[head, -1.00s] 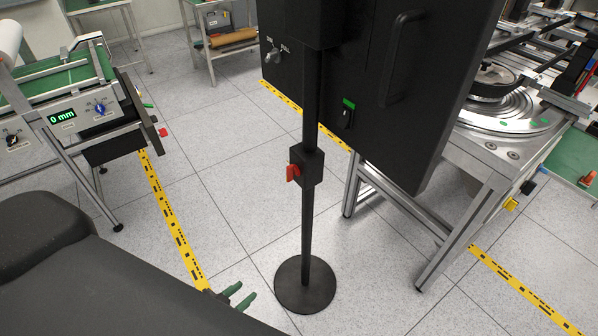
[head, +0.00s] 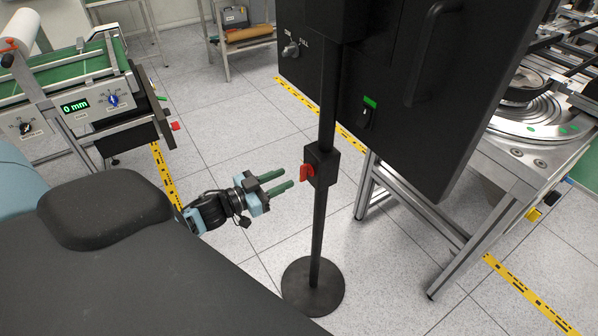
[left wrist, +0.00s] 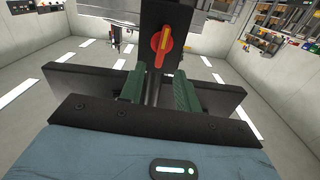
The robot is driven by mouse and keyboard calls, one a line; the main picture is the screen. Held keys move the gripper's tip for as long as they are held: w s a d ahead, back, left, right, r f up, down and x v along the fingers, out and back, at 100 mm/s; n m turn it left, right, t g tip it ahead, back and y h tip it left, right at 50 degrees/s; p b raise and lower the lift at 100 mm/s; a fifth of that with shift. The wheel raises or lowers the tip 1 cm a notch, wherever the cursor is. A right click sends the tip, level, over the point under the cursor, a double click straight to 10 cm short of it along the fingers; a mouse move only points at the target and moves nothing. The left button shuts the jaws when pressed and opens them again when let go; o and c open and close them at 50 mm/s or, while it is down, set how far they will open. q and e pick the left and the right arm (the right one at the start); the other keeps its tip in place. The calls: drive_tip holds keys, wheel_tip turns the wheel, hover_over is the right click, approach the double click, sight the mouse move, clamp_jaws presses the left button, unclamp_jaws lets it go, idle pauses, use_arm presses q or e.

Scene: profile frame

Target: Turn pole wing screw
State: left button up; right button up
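The red wing screw (head: 307,173) sits on the left side of a black clamp block (head: 322,163) on the upright black pole (head: 318,225). My left gripper (head: 286,180) is open, its two green fingers pointing at the wing screw from the left, with a small gap between. In the left wrist view the wing screw (left wrist: 162,42) shows red with a yellow-orange bar, nearly upright, on the black block (left wrist: 176,18). It appears above and between the green fingers (left wrist: 158,84), with nothing between them. My right gripper is not in view.
A black cabinet (head: 400,110) hangs close behind and right of the pole. The pole's round base (head: 312,287) stands on the tiled floor. A metal-framed machine table (head: 480,190) is at right, a conveyor unit (head: 85,100) at left.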

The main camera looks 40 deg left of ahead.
sight(300, 171)
use_arm(q)
drive_tip(key=shift+x, duration=3)
drive_tip(key=shift+c, duration=0.2)
clamp_jaws()
